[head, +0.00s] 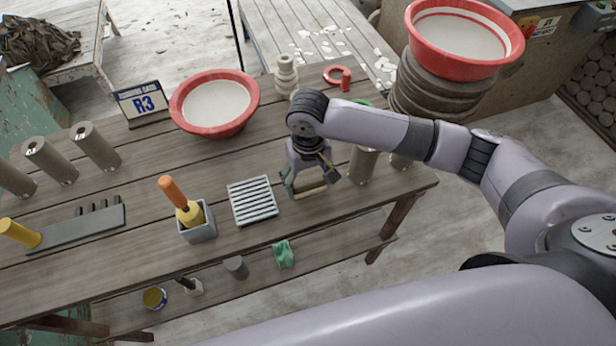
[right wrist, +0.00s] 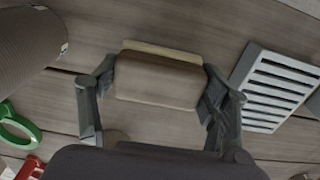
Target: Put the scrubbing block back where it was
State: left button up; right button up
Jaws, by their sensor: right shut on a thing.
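The scrubbing block (right wrist: 157,80) is a brown block with a paler layer along one long side. In the right wrist view it lies between the two fingers of my right gripper (right wrist: 160,95), which is shut on it. In the head view my right gripper (head: 310,183) points down near the table's front edge, just right of the slatted grey rack. The block's pale edge (head: 311,192) shows below the fingers there. Whether it touches the table is hard to tell. My left gripper is not in view.
A slatted grey rack (head: 252,201) lies close by on the left; it also shows in the right wrist view (right wrist: 275,88). A grey cylinder (head: 362,165) stands close on the right. A grey holder (head: 197,224) with an orange-handled brush and a red basin (head: 215,104) stand farther left.

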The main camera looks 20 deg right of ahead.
aim_at(308, 178)
jog(key=o, duration=1.2)
jog(key=shift+f, duration=0.1)
notch_tip(308, 178, up, 12)
dwell(0.4)
